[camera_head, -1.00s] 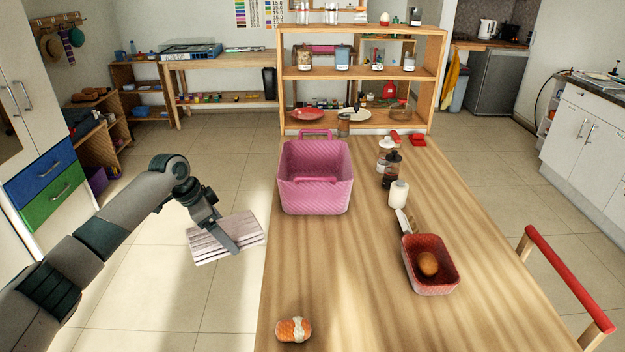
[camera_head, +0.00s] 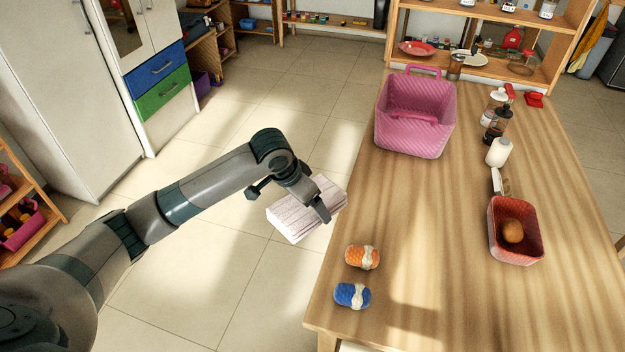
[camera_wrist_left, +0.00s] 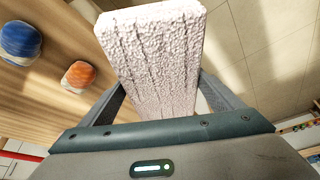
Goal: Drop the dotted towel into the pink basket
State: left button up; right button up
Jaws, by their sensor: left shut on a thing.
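A pale pinkish-white, bumpy folded towel (camera_head: 294,218) is held in my left gripper (camera_head: 319,206), off the left side of the wooden table, over the floor. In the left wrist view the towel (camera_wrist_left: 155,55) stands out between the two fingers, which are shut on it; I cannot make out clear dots. The pink basket (camera_head: 418,137) stands on the table, up and to the right of my left gripper and apart from it. My right gripper is not in view.
An orange roll (camera_head: 362,257) and a blue roll (camera_head: 352,295) lie near the table's left edge. Bottles (camera_head: 497,125), a white container (camera_head: 498,152) and a red dish (camera_head: 517,250) holding a brown round thing are right of the basket. The middle of the table (camera_head: 430,220) is clear.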

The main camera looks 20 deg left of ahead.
aim_at(297, 232)
pick_arm(q)
jog(key=s+n, duration=0.1)
jog(key=s, duration=0.2)
jog(key=s+n+y, duration=0.1)
jog(key=s+n, duration=0.1)
jog(key=s, duration=0.1)
jog(key=s+r+n+y, duration=0.1)
jog(key=s+n, duration=0.1)
jog(key=s, duration=0.2)
jog(key=shift+d+t, duration=0.3)
jog(key=shift+d, duration=0.1)
jog(key=shift+s+r+n, duration=0.15)
jog(key=shift+s+n, duration=0.25)
jog(key=shift+s, duration=0.05)
jog(key=shift+a, duration=0.1)
